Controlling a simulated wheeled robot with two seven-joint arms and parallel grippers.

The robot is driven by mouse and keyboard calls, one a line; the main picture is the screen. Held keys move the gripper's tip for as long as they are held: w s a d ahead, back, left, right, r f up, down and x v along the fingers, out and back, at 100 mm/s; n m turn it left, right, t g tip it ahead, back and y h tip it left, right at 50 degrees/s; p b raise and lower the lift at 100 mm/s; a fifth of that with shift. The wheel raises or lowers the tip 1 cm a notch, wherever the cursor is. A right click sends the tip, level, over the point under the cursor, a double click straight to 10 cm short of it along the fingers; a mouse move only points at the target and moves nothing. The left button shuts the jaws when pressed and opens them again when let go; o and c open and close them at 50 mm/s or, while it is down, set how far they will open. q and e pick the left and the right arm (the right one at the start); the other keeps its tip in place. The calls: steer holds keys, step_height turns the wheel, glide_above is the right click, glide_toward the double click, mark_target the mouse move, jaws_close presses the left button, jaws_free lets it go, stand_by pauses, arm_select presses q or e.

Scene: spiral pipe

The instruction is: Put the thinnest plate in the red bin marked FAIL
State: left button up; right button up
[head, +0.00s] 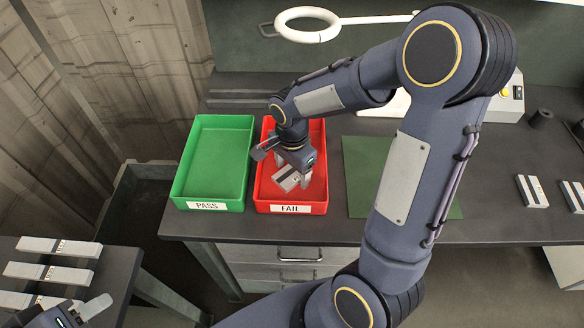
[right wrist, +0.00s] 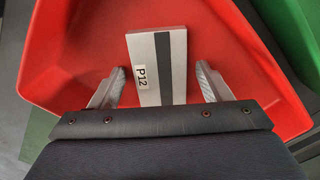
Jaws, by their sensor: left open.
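A light grey plate (head: 287,179) with a dark stripe lies in the red bin (head: 262,190) marked FAIL. In the right wrist view the plate (right wrist: 150,55) carries the label P12. My right gripper (head: 292,172) is down inside the red bin. Its fingers stand on both sides of the plate, with a visible gap on each side, so it is open. My left gripper (head: 82,308) is open at the bottom left, near several similar plates (head: 60,246) on the left table. Plate thicknesses are hard to compare from here.
The empty green bin (head: 215,160) marked PASS stands left of the red bin. A green mat (head: 362,190) lies to the right, partly behind my right arm. A white ring lamp (head: 307,25) hangs behind.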

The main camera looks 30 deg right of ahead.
mark_target(292, 173)
step_height(292, 173, up, 12)
steer(key=s+a+n+t+y, duration=0.1)
steer(key=s+n+t+y, duration=0.1)
steer(key=s+n, duration=0.5)
steer(key=s+a+r+n+t+y, duration=0.1)
steer(key=s+a+n+t, duration=0.1)
steer(key=s+n, duration=0.4)
steer(key=s+t+p, duration=0.1)
steer(key=s, duration=0.2)
steer(key=shift+a+n+t+y, duration=0.3)
steer(key=shift+n+y, duration=0.1)
